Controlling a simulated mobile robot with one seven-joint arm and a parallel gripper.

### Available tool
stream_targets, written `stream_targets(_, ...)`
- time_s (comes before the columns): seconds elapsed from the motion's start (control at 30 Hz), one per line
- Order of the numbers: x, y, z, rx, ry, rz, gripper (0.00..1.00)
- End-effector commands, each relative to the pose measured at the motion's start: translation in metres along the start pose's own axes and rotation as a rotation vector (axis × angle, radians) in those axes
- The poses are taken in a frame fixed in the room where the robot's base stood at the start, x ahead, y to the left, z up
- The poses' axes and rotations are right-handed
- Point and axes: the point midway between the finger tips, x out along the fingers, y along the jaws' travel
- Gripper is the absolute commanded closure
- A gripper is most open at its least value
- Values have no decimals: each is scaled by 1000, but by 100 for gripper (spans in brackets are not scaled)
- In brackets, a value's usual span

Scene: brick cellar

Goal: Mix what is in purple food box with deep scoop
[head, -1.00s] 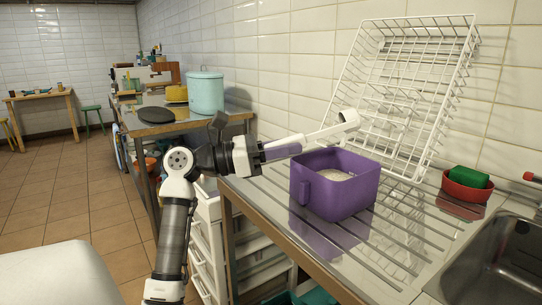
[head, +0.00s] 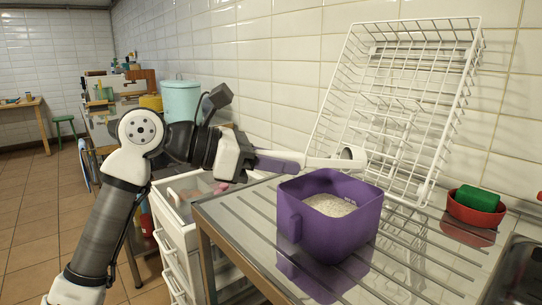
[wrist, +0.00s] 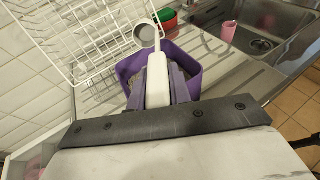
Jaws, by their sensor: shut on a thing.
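The purple food box (head: 335,238) stands upright on the grooved metal drainboard and holds a pale, grainy content (head: 331,205). The deep scoop (head: 322,163) is white with a long handle and a round cup (head: 352,155). My gripper (head: 290,162) is shut on the scoop's handle and holds it roughly level above the box's back rim. In the wrist view the scoop's white handle (wrist: 157,80) runs between my gripper's fingers (wrist: 158,86), with the cup (wrist: 146,34) beyond. The purple box (wrist: 190,70) lies beneath it, its inside partly hidden.
A white wire dish rack (head: 400,100) leans on the tiled wall behind the box. A red bowl with a green sponge (head: 474,210) stands to the right, by the sink (head: 518,270). A white drawer unit (head: 178,240) is at the drainboard's left. The drainboard's front is clear.

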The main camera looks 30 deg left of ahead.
Motion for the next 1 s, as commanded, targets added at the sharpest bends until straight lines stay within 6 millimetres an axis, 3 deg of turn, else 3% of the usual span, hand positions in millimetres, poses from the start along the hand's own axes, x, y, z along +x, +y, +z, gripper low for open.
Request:
stream_targets(0.1, -1, 0, 18, 1, 70, 1, 100)
stream_targets(0.7, 8, 0, 62, 1, 437, 2, 100)
stream_targets(1.0, 28, 0, 84, 3, 656, 0, 100)
